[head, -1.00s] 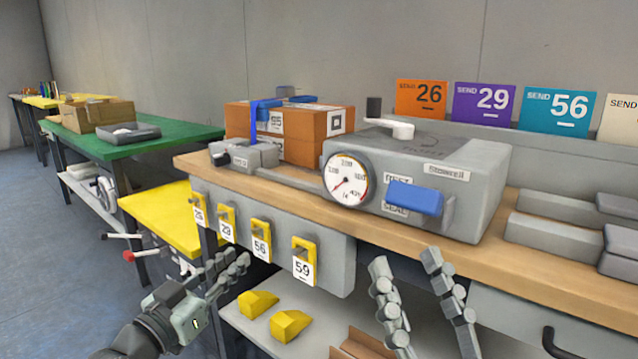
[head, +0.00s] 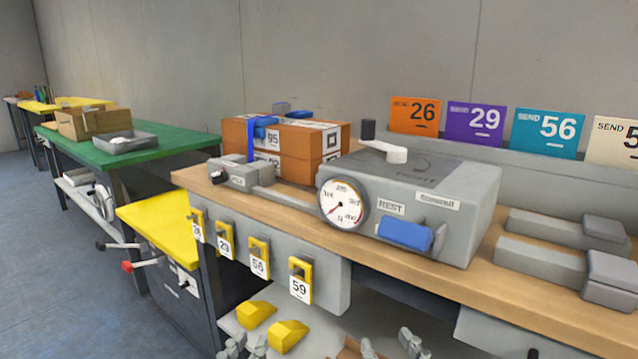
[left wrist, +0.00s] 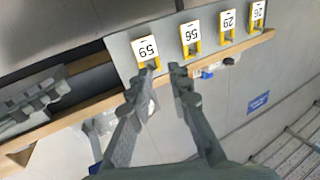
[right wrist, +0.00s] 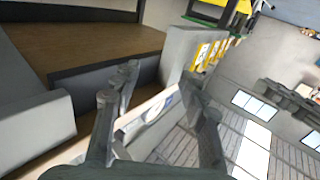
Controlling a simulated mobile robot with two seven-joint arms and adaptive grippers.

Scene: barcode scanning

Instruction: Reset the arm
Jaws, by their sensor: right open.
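My left gripper (head: 245,346) is low in the head view, below the numbered yellow tags, and only its fingertips show. In the left wrist view its fingers (left wrist: 161,75) are apart, with nothing between them. My right gripper (head: 390,346) is at the bottom edge of the head view, in front of the bench and below the grey machine. In the right wrist view its fingers (right wrist: 155,88) are wide apart and empty. Both grippers are clear of the machine (head: 430,190), which has a dial (head: 343,204) and a blue handle (head: 405,234) below the REST label.
The wooden bench top (head: 520,285) has an overhanging front edge above my grippers. Orange boxes (head: 285,165) with a blue strap stand at its back left. Yellow wedges (head: 287,335) lie on the lower shelf. A green table (head: 165,142) stands at left.

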